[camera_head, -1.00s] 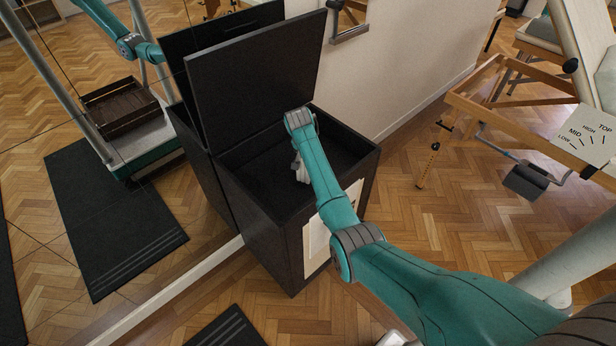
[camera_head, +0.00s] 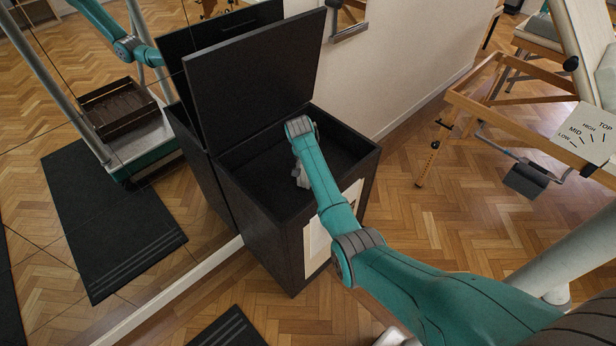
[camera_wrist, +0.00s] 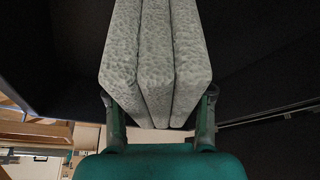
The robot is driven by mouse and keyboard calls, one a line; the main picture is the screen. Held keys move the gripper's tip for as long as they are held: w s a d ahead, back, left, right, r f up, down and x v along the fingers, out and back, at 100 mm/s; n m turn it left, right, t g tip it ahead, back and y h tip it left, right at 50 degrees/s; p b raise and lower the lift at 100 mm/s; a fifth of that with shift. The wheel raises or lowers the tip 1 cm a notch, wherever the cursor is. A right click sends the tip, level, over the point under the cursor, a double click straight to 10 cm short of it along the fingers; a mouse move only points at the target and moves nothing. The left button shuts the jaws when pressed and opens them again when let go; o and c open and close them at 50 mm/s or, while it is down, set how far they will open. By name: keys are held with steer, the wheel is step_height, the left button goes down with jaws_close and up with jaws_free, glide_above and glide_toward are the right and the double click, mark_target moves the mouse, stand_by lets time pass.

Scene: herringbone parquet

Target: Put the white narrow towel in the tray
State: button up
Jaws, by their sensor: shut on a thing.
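The towel (camera_wrist: 158,60) is pale grey-white, with a nubby surface and several thick folds side by side. My gripper (camera_wrist: 160,98) is shut on it, with one finger at each side. In the head view a small pale part of the towel (camera_head: 302,175) shows beside my wrist, over the opening of a black chest (camera_head: 262,225) with its lid raised. My arm hides my fingers there. I cannot tell whether the towel touches the chest's dark inside. No separate tray can be made out in the chest; its inside is very dark.
The raised lid (camera_head: 255,75) stands behind my wrist. A mirror at the left shows reflections of a mat, my arm and a slatted brown crate (camera_head: 118,108). A wooden-framed apparatus (camera_head: 500,95) stands at the right. Parquet between it and the chest is clear.

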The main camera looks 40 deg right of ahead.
steer(key=shift+f, duration=0.3)
steer(key=o, duration=1.7)
steer(key=v, duration=1.2)
steer(key=shift+s+f, duration=0.1)
